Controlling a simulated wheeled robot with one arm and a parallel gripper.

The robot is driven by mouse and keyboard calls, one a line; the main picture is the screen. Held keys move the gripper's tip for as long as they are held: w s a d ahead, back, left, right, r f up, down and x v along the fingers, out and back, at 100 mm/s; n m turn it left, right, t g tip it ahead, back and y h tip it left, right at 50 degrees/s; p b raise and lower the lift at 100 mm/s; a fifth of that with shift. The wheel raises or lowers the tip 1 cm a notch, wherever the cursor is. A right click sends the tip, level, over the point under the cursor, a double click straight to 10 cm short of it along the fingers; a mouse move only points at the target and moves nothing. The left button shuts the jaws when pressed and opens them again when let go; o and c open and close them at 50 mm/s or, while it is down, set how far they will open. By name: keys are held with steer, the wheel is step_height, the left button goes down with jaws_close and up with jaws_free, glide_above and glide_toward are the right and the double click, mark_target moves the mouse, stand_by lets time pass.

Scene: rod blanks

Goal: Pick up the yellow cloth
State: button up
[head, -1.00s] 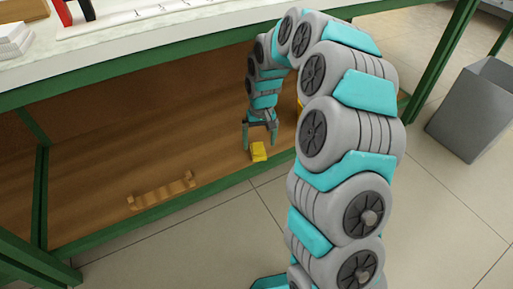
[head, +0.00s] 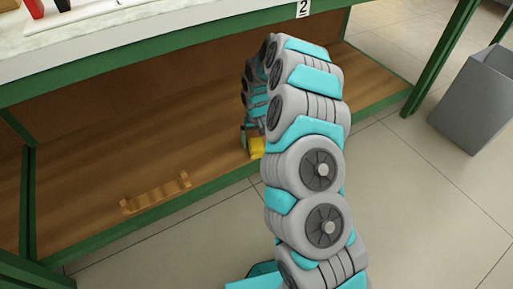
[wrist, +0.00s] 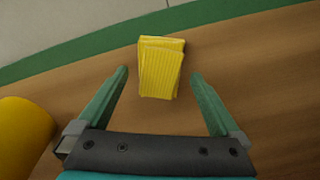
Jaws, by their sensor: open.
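The yellow cloth (head: 257,147) lies folded on the brown lower shelf, near its green front edge. In the wrist view the ribbed cloth (wrist: 161,68) sits ahead of and between the lines of the two fingers. My gripper (wrist: 159,75) is open and empty, its fingertips level with the near part of the cloth, one on each side with gaps. In the head view my arm hides most of the gripper; one finger shows at the left of the cloth.
A wooden rack (head: 155,193) lies on the shelf to the left. A yellow rounded object (wrist: 22,135) stands at the left in the wrist view. The worktop (head: 120,30) hangs above the shelf. A grey bin (head: 475,105) stands on the floor at right.

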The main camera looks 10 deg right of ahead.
steer(key=shift+f, duration=0.85)
steer(key=c, duration=1.3)
